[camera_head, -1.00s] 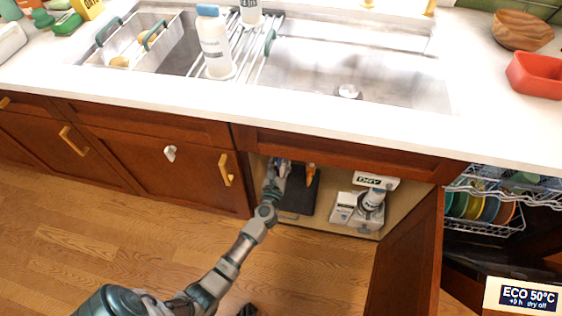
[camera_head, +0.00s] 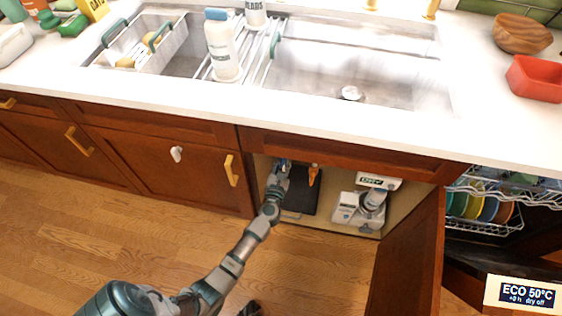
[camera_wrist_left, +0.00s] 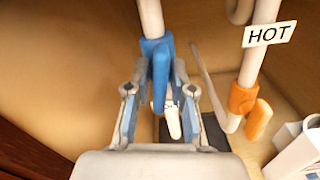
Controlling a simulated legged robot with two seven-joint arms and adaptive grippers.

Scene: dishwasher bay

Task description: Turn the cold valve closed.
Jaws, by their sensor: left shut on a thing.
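The blue cold valve (camera_wrist_left: 158,62) sits on a pale vertical pipe inside the open under-sink cabinet, its lever pointing downward in the left wrist view. My left gripper (camera_wrist_left: 160,108) is around the lever, one finger on each side, and shut on it. The exact contact is partly hidden by the lever. In the head view my left gripper (camera_head: 279,178) reaches into the cabinet's left part, largely covering the valve. A white tag (camera_wrist_left: 172,118) hangs behind the lever, mostly hidden. My right gripper is not in view.
An orange valve (camera_wrist_left: 243,100) with a HOT tag (camera_wrist_left: 269,34) is to the right. A dark board (camera_head: 304,193) stands behind my gripper. The open cabinet door (camera_head: 408,255) and dishwasher rack (camera_head: 484,222) are farther right.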

